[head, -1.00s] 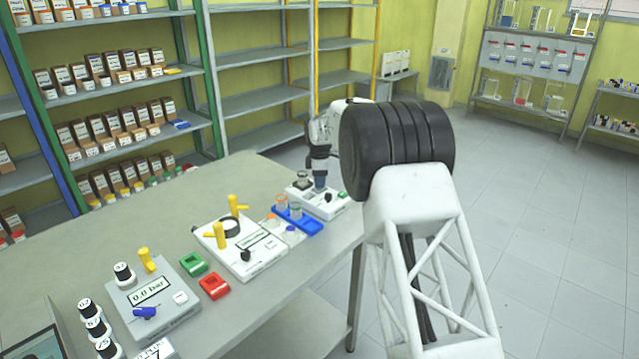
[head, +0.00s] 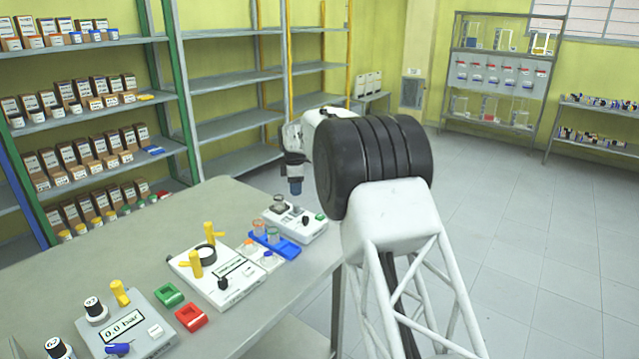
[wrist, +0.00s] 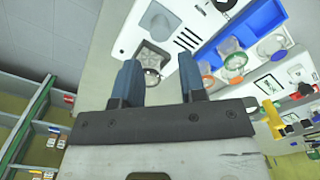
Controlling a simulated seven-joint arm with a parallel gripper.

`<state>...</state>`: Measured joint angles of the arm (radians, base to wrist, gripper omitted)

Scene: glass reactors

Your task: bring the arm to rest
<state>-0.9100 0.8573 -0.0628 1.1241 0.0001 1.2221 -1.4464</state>
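My gripper (head: 296,188) hangs above the far end of the grey bench (head: 60,275), over the white device with a round holder (head: 300,228). In the wrist view its two blue fingers (wrist: 159,82) stand apart with nothing between them. Beyond the fingertips lies the white device (wrist: 150,30) with a dark clamp-like holder (wrist: 152,58), apart from the fingers. In the head view a black ribbed part and white truss of my arm cover part of the bench's right side.
A blue rack (head: 276,243) with small jars stands beside the device. Nearer are a white unit with yellow valves (head: 218,275), green (head: 168,295) and red (head: 190,317) trays and a pressure box (head: 125,325). Shelves (head: 90,105) line the back left. The floor at right is clear.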

